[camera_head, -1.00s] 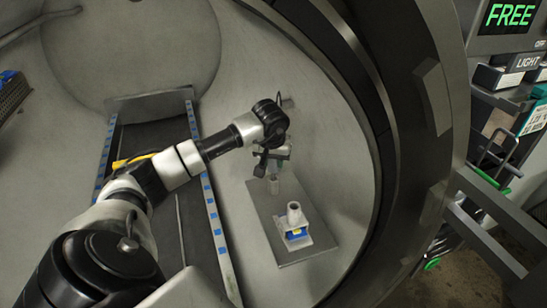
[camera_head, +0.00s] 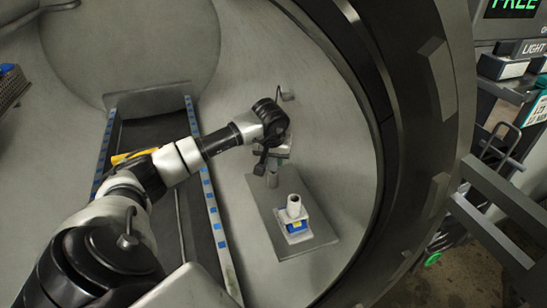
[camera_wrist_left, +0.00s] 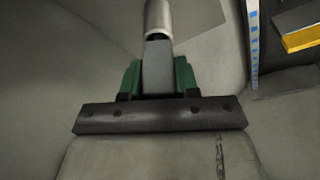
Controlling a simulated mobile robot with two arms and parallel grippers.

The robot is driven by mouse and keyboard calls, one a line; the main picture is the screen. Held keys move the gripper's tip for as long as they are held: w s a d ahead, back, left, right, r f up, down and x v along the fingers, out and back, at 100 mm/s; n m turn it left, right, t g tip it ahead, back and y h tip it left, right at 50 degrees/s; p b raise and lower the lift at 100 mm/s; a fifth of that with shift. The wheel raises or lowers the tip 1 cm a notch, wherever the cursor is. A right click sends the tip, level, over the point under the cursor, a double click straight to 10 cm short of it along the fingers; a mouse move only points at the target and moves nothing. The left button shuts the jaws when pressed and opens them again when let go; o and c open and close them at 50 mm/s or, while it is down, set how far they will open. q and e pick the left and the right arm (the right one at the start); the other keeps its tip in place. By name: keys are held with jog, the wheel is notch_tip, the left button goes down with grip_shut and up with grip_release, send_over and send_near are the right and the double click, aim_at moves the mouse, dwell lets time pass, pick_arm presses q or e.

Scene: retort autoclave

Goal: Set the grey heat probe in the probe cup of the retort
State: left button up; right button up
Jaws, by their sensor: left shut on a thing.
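My left gripper (camera_head: 274,163) hangs inside the retort chamber. It is shut on the grey heat probe, whose lower end (camera_head: 272,180) shows below the gripper in the head view. In the left wrist view, the green fingers (camera_wrist_left: 158,78) close on the probe's grey body (camera_wrist_left: 157,62), and a metal cylinder (camera_wrist_left: 158,18) extends beyond it. The probe cup (camera_head: 294,206), a pale upright tube on a small base with blue and yellow marks, is to the right of and below the probe in the head view. They appear apart. My right gripper is out of view.
A grey plate (camera_head: 268,222) bears the cup on the curved chamber floor. A dark track with blue-marked rails (camera_head: 213,208) runs left of it. The thick chamber rim (camera_head: 420,120) curves close on the right. A yellow bar (camera_head: 133,155) lies behind my left arm.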

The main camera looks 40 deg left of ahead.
pick_arm(q)
jog(key=shift+f+b, duration=0.35)
jog(key=shift+f, duration=0.15)
dwell(0.3)
jog(key=o, duration=1)
jog(key=v, duration=1.1)
jog(key=shift+f, duration=0.15)
